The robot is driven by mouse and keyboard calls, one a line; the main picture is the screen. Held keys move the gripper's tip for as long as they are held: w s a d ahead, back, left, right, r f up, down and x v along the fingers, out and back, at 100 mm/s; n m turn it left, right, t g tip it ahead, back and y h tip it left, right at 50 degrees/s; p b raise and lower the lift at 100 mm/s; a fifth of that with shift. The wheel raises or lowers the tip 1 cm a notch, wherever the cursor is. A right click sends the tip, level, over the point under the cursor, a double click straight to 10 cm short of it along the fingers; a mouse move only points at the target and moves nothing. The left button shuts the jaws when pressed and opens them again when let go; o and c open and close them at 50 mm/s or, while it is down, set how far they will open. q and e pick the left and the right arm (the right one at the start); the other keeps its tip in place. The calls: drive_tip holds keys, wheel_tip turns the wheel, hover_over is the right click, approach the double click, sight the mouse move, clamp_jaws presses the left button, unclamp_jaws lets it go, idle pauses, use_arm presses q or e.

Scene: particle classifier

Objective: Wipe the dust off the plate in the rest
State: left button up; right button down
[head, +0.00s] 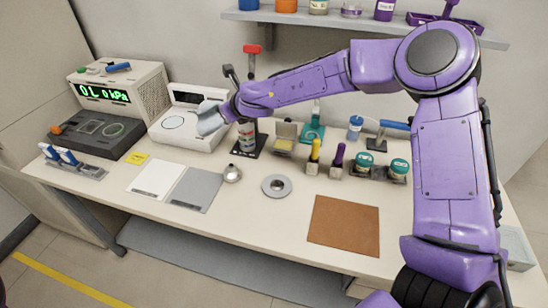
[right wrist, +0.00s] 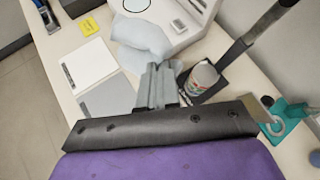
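My right gripper (head: 228,112) reaches across the bench from the right. In the right wrist view its grey fingers (right wrist: 158,85) are close together, with a pale blue-grey cloth (right wrist: 142,38) at their tips. The cloth (head: 210,119) hangs in front of the right side of a white instrument with a round disc. A small upright plate (head: 287,129) stands in a yellowish rest (head: 283,147) at the middle back of the bench, to the right of the gripper and apart from it. Dust on it is too small to tell. My left gripper is not in view.
A can on a black stand (head: 246,138) with a red-topped lever is close to the right gripper. Yellow and purple-topped bottles (head: 314,157) stand right of the rest. A metal dish (head: 276,187) and brown mat (head: 344,225) lie in front, with bare bench between.

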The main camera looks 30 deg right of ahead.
drive_tip(key=s+d+f+m+g+h, duration=0.3)
drive_tip(key=s+d+f+m+g, duration=0.5)
drive_tip(key=m, duration=0.6)
drive_tip(key=s+a+f+m+g+y, duration=0.1)
drive_tip(key=s+f+m+g, duration=0.15)
drive_tip(key=s+m, duration=0.4)
drive_tip(key=shift+n, duration=0.85)
drive_tip(key=f+b, duration=0.4)
drive_tip(key=f, duration=0.1)
drive_tip(key=s+f+b, duration=0.1)
drive_tip(key=f+b, duration=0.2)
drive_tip(key=shift+a+f, duration=0.15)
drive_tip(key=shift+f, duration=0.1)
drive_tip(key=shift+c, duration=1.4)
unclamp_jaws()
drive_tip(key=shift+r, duration=0.1)
